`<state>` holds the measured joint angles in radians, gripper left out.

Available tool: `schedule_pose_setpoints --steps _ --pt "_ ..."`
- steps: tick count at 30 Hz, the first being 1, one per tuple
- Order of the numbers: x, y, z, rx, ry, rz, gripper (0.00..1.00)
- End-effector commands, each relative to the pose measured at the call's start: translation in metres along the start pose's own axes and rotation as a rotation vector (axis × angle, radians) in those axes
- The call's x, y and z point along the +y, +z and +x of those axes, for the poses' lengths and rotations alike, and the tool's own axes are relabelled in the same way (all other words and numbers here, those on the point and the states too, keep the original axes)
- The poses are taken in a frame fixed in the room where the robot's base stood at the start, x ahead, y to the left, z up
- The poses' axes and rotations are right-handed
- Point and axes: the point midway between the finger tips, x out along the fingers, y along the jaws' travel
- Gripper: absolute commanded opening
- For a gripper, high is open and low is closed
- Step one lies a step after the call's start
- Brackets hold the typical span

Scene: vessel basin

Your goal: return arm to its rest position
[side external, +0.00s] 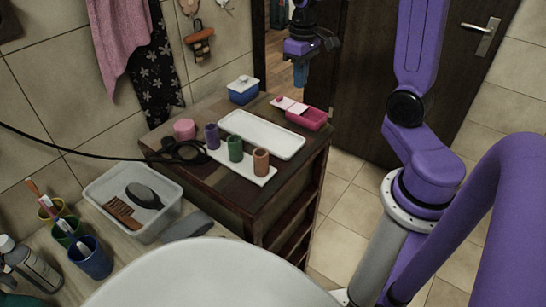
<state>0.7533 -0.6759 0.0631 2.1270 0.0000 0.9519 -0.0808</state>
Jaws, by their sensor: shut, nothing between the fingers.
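My gripper (301,74) hangs at the top middle of the side external view, fingers pointing down. It is shut and empty. It is above and behind the dark wooden cabinet, apart from everything on it. My purple arm (420,50) rises at the right, and part of its reach to the gripper is cut off by the top of the picture.
On the cabinet (262,193) are a white tray (262,134), several coloured cylinders, a pink box (308,119), a blue box with a white lid (243,90) and a dark cabled object (184,152). A white basin (205,277) fills the front. Tiled floor lies right of the cabinet.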

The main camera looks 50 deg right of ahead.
Motion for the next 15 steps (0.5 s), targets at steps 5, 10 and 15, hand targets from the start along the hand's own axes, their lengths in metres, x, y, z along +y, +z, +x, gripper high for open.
schedule_pose_setpoints --steps 5,10,15 --pt "-0.024 0.008 -0.001 0.004 0.000 -0.085 0.00" --pt "-0.070 0.031 -0.003 0.009 -0.001 -0.260 0.00" --pt "-0.109 0.064 -0.003 0.014 -0.003 -0.443 0.00"
